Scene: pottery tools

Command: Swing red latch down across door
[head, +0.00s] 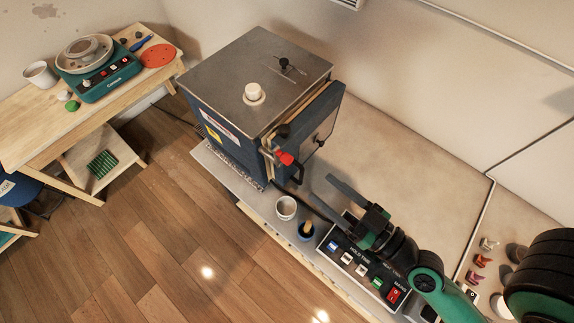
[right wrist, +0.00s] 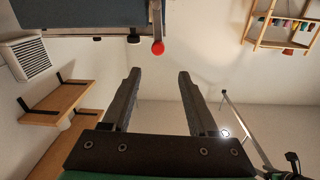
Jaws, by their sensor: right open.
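The red latch (head: 284,157) is a short handle with a red end on the front edge of the blue kiln (head: 228,130), beside the kiln door (head: 310,138). A pale strip shows between door and body; I cannot tell if the door is fully closed. My right gripper (head: 317,189) is open and empty, to the lower right of the latch and apart from it. In the right wrist view the latch's red round end (right wrist: 158,47) lies beyond the gap between my open fingers (right wrist: 158,74). My left gripper is out of view.
A control box (head: 360,262) with coloured buttons sits under my right arm. The bench (head: 375,150) right of the door is mostly clear.

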